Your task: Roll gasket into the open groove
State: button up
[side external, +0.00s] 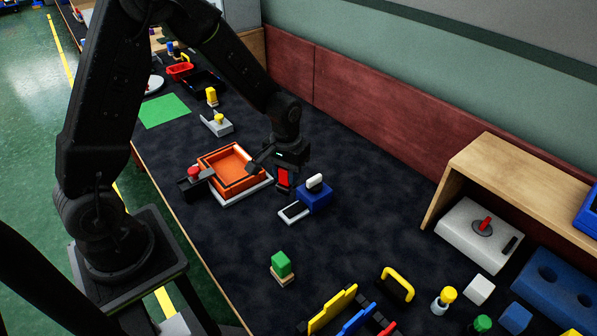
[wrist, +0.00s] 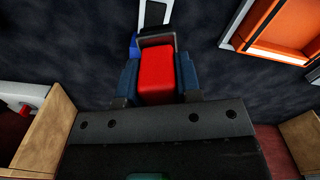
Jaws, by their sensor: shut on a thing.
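An orange square frame (side external: 205,163) with a dark line running along its rim sits on a pale plate; that line looks like the groove. I cannot clearly pick out a separate gasket. My gripper (side external: 283,186) is to the right of the frame, above the dark table, shut on a red block-shaped piece (side external: 283,177). In the wrist view the red piece (wrist: 156,78) sits between both fingers, with a dark grey bar (wrist: 157,38) at its far end. The orange frame (wrist: 278,28) is at upper right there. The underside of the red piece is hidden.
A blue block (side external: 316,201) with a white rounded piece and a white-edged plate (side external: 294,212) stand close to my gripper. A black box with a red knob (side external: 193,172) touches or nearly touches the frame's left side. A green block (side external: 281,263) stands nearer the camera.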

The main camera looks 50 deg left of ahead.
jog(key=m, duration=0.3)
jog(key=shift+s+a+r+m, duration=0.1)
jog(key=shift+s+r+m, duration=0.05)
jog(key=shift+m, duration=0.15)
jog(key=shift+a, duration=0.1)
jog(key=w+a+r+n, duration=0.2)
jog(key=a+n, duration=0.7)
jog(key=a, duration=0.7)
jog(key=shift+d+f, duration=0.2)
jog(key=shift+f, duration=3.05)
jog(key=shift+a+f, duration=0.4)
jog(key=shift+f, duration=0.15)
jog(key=shift+c, duration=0.7)
jog(key=shift+a+f, duration=0.15)
jog(key=shift+a, duration=6.65)
jog(key=shift+d, duration=7.3)
notch_tip(320, 180, up, 8)
jog(key=shift+a+r, duration=0.1)
jog(key=shift+r, duration=0.05)
jog(key=shift+s, duration=0.1)
